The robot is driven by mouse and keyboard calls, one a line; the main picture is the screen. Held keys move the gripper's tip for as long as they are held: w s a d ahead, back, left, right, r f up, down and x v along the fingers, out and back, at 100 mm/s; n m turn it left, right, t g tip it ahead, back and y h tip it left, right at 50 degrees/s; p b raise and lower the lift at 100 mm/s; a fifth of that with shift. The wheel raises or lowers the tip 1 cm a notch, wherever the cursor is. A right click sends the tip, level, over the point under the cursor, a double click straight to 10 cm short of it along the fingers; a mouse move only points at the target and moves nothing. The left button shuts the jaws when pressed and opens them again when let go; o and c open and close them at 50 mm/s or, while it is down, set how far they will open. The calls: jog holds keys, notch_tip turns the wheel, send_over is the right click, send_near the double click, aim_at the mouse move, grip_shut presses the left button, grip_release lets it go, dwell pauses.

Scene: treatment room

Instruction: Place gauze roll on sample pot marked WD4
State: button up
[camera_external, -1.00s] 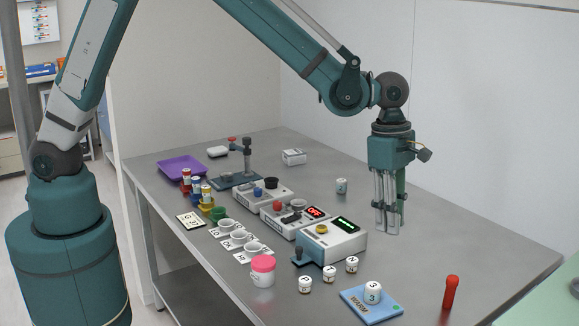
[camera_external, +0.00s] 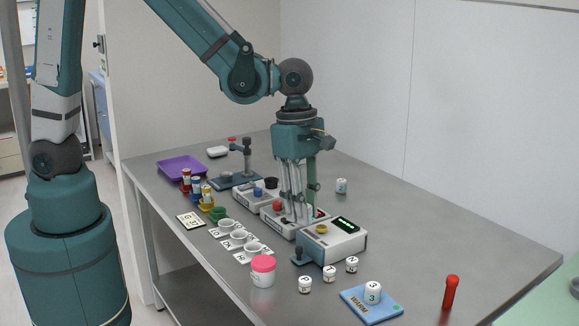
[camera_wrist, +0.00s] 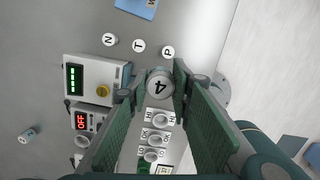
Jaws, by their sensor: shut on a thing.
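My gripper (camera_external: 296,218) is above the middle of the table, over the row of instruments. The fingers and instruments blur together in the external view. A small labelled pot (camera_external: 341,186) stands right of the gripper, apart from it; it also shows in the wrist view (camera_wrist: 27,135). Its label is too small to read, so I cannot tell whether it is WD4.
Instrument boxes (camera_external: 331,245) and white cups (camera_external: 252,248) stand below and left.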

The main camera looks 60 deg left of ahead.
jog(key=s+a, duration=0.5)
jog(key=s, duration=0.3)
jog(key=shift+a+f, duration=0.2)
jog(key=shift+a, duration=0.1)
jog(key=shift+f, duration=0.1)
send_over(265, 261)
jog(key=shift+s+a+f+b, duration=0.1)
jog(key=shift+f+b, duration=0.1)
jog(key=shift+f, duration=1.25)
jog(key=shift+s+a+f+b, duration=0.1)
jog(key=shift+f+b, duration=0.05)
jog(key=shift+f, duration=1.25)
jog(key=shift+f+b, duration=0.3)
jog(key=shift+f, duration=1.8)
jog(key=shift+f, duration=0.15)
